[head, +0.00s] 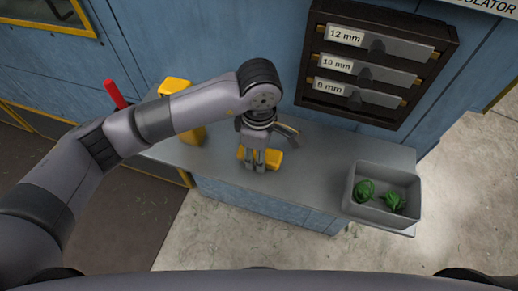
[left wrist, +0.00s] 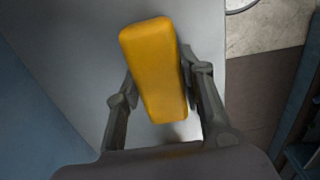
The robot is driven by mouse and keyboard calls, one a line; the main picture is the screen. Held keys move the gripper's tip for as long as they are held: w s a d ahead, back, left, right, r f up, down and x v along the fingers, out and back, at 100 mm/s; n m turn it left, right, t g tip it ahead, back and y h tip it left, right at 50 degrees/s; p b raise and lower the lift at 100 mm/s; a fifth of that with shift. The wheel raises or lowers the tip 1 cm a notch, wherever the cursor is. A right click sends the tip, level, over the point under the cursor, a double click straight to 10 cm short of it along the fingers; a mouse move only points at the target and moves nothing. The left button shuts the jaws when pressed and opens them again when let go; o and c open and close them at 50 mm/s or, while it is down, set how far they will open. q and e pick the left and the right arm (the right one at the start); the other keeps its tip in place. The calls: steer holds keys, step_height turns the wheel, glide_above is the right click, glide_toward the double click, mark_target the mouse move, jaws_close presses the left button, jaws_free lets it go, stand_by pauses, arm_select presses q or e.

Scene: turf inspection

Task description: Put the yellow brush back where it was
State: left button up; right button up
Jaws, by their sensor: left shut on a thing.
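The yellow brush (head: 273,159) is at the grey counter (head: 318,165), near its front edge in the head view. My left gripper (head: 257,164) points down over it and is shut on it. In the left wrist view the brush (left wrist: 154,70) is a yellow block between the two fingers (left wrist: 160,88), slightly tilted. I cannot tell whether it rests on the counter or is just above it. Its bristles are not visible. My right gripper is not in view.
A grey bin (head: 348,195) with green items (head: 364,190) stands at the counter's right end. A dark drawer rack (head: 312,62) hangs on the blue wall. Another yellow object (head: 176,85) is partly hidden behind my left arm. A red handle (head: 115,94) is at the left.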

arm_select(q)
steer(key=o, duration=1.1)
steer(key=shift+r, duration=0.15)
step_height(320, 180, up, 12)
steer(key=b, duration=0.4)
